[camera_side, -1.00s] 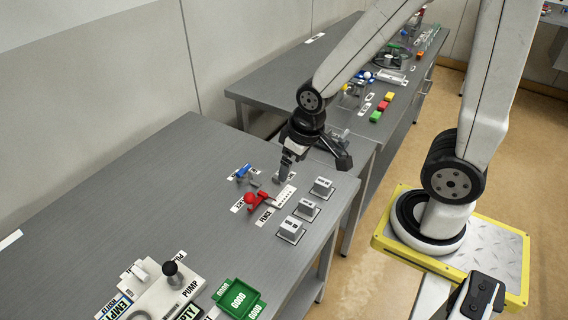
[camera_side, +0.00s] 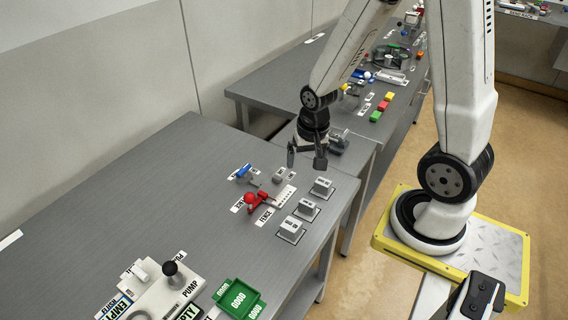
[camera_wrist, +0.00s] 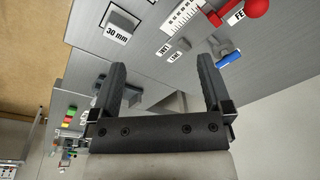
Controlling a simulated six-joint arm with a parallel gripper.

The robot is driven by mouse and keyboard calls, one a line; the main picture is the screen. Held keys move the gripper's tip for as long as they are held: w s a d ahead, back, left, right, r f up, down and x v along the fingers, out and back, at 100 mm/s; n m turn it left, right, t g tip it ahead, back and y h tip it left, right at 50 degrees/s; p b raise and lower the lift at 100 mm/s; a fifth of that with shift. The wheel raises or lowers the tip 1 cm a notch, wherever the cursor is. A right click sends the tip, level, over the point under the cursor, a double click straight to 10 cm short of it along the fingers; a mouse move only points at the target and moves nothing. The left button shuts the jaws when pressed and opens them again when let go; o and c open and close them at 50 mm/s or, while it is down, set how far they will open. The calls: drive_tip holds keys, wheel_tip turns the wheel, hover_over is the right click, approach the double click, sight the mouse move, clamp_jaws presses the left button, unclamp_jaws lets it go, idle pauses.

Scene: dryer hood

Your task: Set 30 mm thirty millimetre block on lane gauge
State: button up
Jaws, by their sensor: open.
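The 30 mm block (camera_wrist: 122,22) is grey and sits on its labelled pad at the top of the wrist view. In the side view it appears to be the farthest grey block (camera_side: 322,185) of a row, though its label is too small to read there. The lane gauge has a white marked strip (camera_side: 284,196), also in the wrist view (camera_wrist: 184,15), beside a red fence handle (camera_side: 252,199) and a blue handle (camera_side: 243,170). My gripper (camera_side: 306,161) is open and empty, above the table behind the gauge and block; its two fingers show in the wrist view (camera_wrist: 160,88).
Two more grey blocks (camera_side: 306,208) (camera_side: 291,228) stand in the row along the table edge. A green tray (camera_side: 239,298) and a pump unit (camera_side: 172,290) are at the front. Another bench (camera_side: 270,82) with coloured blocks stands behind.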

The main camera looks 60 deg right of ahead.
sight(323, 182)
drive_tip(key=d+f+m, duration=0.1)
drive_tip(key=d+m, duration=0.1)
drive_tip(key=s+d+f+m, duration=0.1)
drive_tip(key=d+f+m, duration=0.1)
drive_tip(key=m, duration=0.1)
drive_tip(key=d+f+m+g, duration=0.1)
drive_tip(key=d+f+m, duration=0.1)
drive_tip(key=m, duration=0.1)
drive_tip(key=shift+s+d+f, duration=0.1)
drive_tip(key=shift+s+d, duration=0.25)
drive_tip(key=shift+s+d+f+m, duration=0.2)
drive_tip(key=shift+d+f+m, duration=0.2)
drive_tip(key=shift+m, duration=0.2)
drive_tip(key=shift+f, duration=1.25)
drive_tip(key=shift+f, duration=0.1)
drive_tip(key=shift+w+f, duration=0.1)
drive_tip(key=shift+f, duration=2.4)
